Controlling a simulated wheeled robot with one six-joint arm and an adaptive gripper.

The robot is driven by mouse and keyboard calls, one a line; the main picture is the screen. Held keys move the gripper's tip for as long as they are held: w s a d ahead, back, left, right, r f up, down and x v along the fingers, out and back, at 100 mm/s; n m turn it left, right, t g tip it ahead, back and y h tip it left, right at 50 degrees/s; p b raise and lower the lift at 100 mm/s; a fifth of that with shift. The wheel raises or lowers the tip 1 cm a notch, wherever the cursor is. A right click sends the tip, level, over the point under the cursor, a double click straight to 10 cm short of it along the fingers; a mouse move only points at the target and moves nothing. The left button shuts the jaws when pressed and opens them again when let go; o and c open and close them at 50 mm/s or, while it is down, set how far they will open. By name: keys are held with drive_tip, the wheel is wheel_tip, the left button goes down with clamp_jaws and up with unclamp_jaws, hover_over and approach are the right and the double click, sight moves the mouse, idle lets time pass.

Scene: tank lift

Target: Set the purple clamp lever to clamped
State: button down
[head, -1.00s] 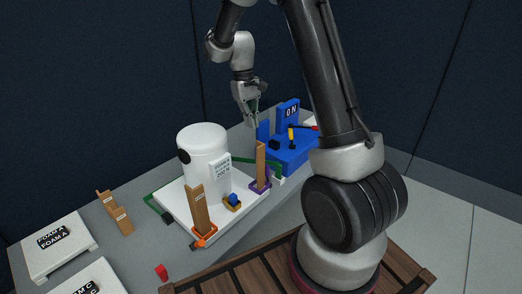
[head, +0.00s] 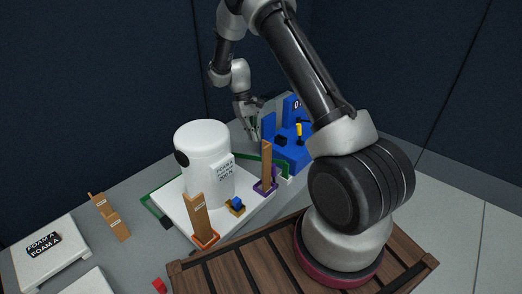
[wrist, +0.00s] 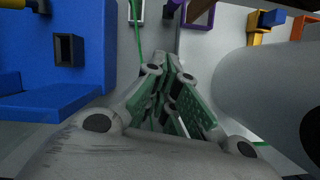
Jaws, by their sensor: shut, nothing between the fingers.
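The purple clamp (head: 266,188) sits at the right corner of the white plate, and its wooden lever (head: 266,162) stands upright. In the wrist view, part of a purple frame (wrist: 198,16) shows at the top edge, beyond my fingertips. My gripper (head: 254,137) points down behind the purple clamp, between the white tank (head: 203,150) and the blue fixture (head: 297,150). In the wrist view my gripper (wrist: 172,62) has its green-padded fingers together, with nothing held. It appears apart from the lever.
The tank stands close to the right of my fingers in the wrist view, the blue fixture close to the left. An orange clamp (head: 206,240) with an upright wooden lever and a yellow clamp (head: 235,208) are on the plate's front side.

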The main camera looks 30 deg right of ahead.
sight(273, 174)
drive_tip(key=s+d+f, duration=0.1)
drive_tip(key=s+f, duration=0.6)
drive_tip(key=f, duration=0.1)
drive_tip(key=shift+d+f, duration=0.15)
drive_tip(key=shift+d, duration=0.15)
